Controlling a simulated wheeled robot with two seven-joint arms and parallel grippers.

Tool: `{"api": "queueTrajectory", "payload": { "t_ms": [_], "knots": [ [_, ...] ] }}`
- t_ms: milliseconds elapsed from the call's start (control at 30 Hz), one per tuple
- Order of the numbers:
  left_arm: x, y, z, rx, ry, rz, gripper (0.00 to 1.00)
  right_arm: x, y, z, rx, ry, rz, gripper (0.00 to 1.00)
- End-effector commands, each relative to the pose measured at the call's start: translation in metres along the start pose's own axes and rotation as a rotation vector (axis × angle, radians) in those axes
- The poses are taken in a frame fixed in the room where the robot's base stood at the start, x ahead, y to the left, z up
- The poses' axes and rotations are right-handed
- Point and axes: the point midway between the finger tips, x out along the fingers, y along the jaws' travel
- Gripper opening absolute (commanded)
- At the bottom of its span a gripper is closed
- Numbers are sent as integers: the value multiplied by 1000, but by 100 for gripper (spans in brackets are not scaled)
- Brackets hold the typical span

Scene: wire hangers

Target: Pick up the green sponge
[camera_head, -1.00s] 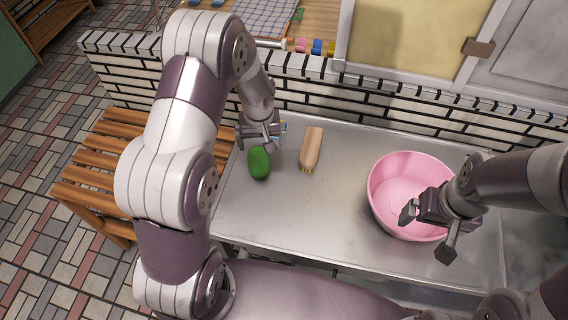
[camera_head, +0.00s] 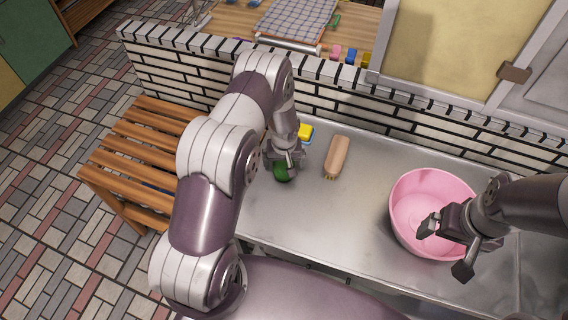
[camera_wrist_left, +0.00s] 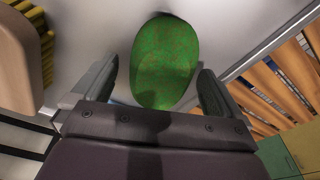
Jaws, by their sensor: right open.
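The green sponge (camera_head: 283,174) lies on the metal counter, partly hidden by my left gripper in the head view. In the left wrist view the green sponge (camera_wrist_left: 165,62) is oval and lies between the two fingers. My left gripper (camera_head: 290,163) is open, its fingers on either side of the sponge with gaps visible; it also shows in the left wrist view (camera_wrist_left: 155,85). My right gripper (camera_head: 438,246) is open and empty over the pink basin.
A wooden brush (camera_head: 338,157) lies to the right of the sponge. A yellow and blue sponge (camera_head: 305,133) is behind my left gripper. The pink basin (camera_head: 402,186) stands on the right. The metal counter (camera_head: 320,220) is clear in front. A low tiled wall (camera_head: 400,123) runs along the back.

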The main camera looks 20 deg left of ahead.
Motion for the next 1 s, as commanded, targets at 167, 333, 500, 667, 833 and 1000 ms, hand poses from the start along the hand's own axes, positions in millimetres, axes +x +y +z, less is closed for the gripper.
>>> {"api": "queueTrajectory", "payload": {
  "t_ms": [167, 333, 500, 667, 833, 1000],
  "knots": [
    [0, 0, 0, 0, 0, 0, 45, 0, 0, 0, 0, 0, 0, 96],
    [0, 0, 0, 0, 0, 0, 42, 0, 0, 0, 0, 0, 0, 96],
    [-2, 0, 0, 0, 0, 0, 42, 1, 0, 0, 0, 0, 0, 96],
    [-18, 0, -3, -1, 3, 1, 42, 5, 0, 1, 0, 0, 0, 96],
    [-48, 8, 4, 3, 1, 1, 42, 13, 0, 2, 0, 0, 0, 96],
    [-74, 32, 33, 5, 3, 2, 42, 22, 0, 3, 0, 0, 0, 96]
  ]
}}
